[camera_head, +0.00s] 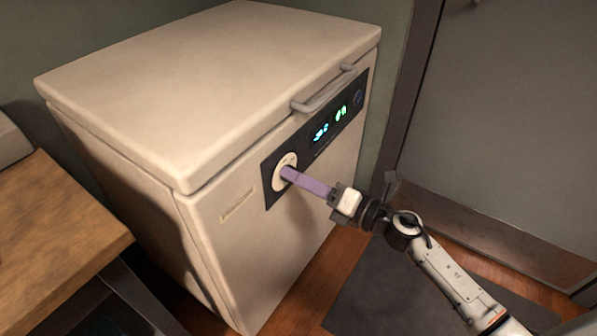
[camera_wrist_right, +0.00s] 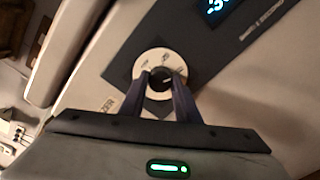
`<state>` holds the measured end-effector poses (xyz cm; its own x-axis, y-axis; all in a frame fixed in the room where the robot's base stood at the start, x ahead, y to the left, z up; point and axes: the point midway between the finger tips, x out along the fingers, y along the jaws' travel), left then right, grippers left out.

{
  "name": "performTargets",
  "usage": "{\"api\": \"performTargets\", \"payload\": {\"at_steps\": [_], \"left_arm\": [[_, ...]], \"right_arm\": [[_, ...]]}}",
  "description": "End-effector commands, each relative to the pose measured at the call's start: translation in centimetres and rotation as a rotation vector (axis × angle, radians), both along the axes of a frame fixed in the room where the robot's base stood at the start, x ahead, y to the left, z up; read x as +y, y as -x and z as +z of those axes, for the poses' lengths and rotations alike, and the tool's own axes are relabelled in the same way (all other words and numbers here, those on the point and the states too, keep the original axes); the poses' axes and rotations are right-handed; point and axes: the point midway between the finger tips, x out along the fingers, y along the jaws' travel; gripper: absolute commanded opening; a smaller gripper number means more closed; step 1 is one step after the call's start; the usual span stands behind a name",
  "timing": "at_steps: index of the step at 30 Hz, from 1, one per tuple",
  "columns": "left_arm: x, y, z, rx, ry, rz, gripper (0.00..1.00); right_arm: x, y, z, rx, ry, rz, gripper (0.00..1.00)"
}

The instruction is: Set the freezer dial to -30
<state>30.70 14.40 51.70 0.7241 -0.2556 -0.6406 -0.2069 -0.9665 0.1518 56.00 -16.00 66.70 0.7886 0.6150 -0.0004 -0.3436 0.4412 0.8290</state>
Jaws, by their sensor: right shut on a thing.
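The white chest freezer (camera_head: 225,75) stands with its lid closed. Its dark control panel (camera_head: 318,138) is on the front face, with a round white dial plate at the left end. The dial (camera_wrist_right: 161,78) has a dark knob at its centre in the right wrist view. My right gripper (camera_head: 286,172) reaches in from the lower right, and its purple fingers are shut on the knob. A blue display (camera_head: 320,132) is lit on the panel, and its digits are too small to read surely. In the right wrist view the display (camera_wrist_right: 214,8) is cut off at the top. My left gripper is not in view.
A grey lid handle (camera_head: 325,92) juts out above the panel. A wooden table (camera_head: 60,230) stands at the left. A dark mat (camera_head: 385,290) lies on the wooden floor, and a grey door (camera_head: 510,120) is at the right.

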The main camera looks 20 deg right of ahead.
Motion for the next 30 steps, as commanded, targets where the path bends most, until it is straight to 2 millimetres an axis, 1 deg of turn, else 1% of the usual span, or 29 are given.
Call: {"api": "performTargets", "payload": {"at_steps": [1, 9, 22, 23, 24, 25, 26, 30], "left_arm": [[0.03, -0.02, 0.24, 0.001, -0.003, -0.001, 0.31], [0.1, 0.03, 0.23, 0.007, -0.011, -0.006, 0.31], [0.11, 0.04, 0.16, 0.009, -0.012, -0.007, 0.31], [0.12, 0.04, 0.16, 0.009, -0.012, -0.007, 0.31], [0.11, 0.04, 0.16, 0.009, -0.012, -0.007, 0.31], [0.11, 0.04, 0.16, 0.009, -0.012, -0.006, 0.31], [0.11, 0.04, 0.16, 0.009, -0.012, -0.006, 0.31], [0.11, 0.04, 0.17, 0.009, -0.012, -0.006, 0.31]], "right_arm": [[0.04, 0.08, 0.03, 0.015, -0.014, 0.003, 0.07], [0.04, 0.07, -0.08, 0.051, -0.062, 0.002, 0.07], [0.05, 0.07, -0.13, 0.055, -0.066, 0.002, 0.07], [0.05, 0.07, -0.13, 0.055, -0.066, 0.002, 0.34], [0.05, 0.07, -0.13, 0.055, -0.066, 0.002, 0.41], [0.04, 0.07, -0.11, 0.055, -0.066, 0.002, 0.46], [0.04, 0.06, -0.11, 0.054, -0.067, 0.001, 0.48], [0.03, 0.03, -0.06, 0.053, -0.067, 0.001, 0.48]]}}
